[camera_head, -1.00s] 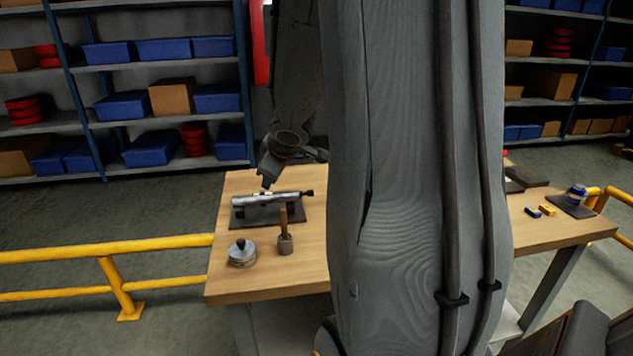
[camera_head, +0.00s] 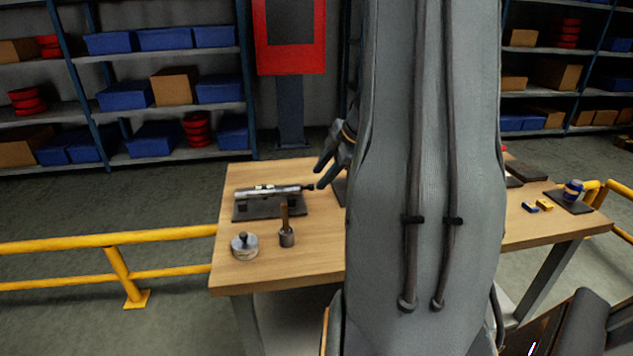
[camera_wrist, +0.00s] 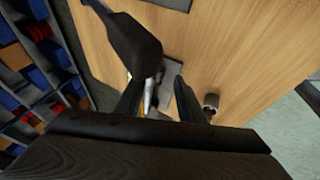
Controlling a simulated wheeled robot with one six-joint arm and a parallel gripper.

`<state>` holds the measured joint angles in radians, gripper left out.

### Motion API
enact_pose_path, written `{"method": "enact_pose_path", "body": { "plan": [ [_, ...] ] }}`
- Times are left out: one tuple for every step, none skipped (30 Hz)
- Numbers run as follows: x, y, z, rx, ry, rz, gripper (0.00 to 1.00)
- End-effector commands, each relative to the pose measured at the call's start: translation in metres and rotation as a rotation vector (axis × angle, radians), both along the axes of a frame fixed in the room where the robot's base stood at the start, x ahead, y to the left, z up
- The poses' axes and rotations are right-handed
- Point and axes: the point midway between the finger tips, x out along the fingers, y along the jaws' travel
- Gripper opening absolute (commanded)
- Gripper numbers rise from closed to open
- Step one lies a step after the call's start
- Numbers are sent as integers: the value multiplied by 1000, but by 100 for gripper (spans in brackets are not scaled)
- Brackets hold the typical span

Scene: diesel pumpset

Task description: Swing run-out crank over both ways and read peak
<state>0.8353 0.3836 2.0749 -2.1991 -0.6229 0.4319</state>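A silver shaft (camera_head: 272,192) lies level on a dark base plate (camera_head: 270,212) on the wooden bench, with a dark knobbed end (camera_head: 308,187) pointing right. I take this to be the run-out fixture; a separate crank or dial face cannot be made out. My gripper (camera_head: 318,177) is at the dark right end of the shaft, its fingers apart. In the wrist view my gripper (camera_wrist: 159,84) is open, with the silver shaft (camera_wrist: 149,95) and a dark paddle-like part (camera_wrist: 132,38) showing between and beyond the fingers. Contact cannot be told.
A round metal part (camera_head: 244,247) and a cup with an upright wooden handle (camera_head: 286,236) stand at the bench's front left. A blue jar (camera_head: 573,190) and small blocks (camera_head: 544,205) are at the right. A yellow rail (camera_head: 110,241) runs left. My arm hides the bench's middle.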

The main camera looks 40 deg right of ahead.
Motion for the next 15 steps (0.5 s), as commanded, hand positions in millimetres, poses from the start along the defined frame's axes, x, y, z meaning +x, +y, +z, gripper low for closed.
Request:
{"method": "enact_pose_path", "body": {
  "plan": [
    [4, 2, -8, 1, 1, 1, 36],
    [6, 2, -12, 3, 2, -1, 36],
    [9, 3, -16, 2, 2, 1, 36],
    [11, 4, -19, 1, 1, 1, 36],
    [13, 4, -22, 0, 1, 0, 36],
    [15, 4, -25, 1, 1, 0, 36],
    [16, 5, -27, 0, 1, 0, 36],
    [17, 5, -29, 0, 1, 0, 36],
    [19, 5, -30, 0, 0, 0, 36],
    [19, 5, -31, 0, 0, 0, 36],
    [20, 5, -32, 0, -1, 0, 36],
    [20, 5, -32, -1, 0, -1, 36],
    [20, 5, -32, -1, 0, -1, 36],
    [20, 5, -33, -1, 0, -1, 36],
    [20, 5, -33, -1, 0, -1, 36]
  ]
}}
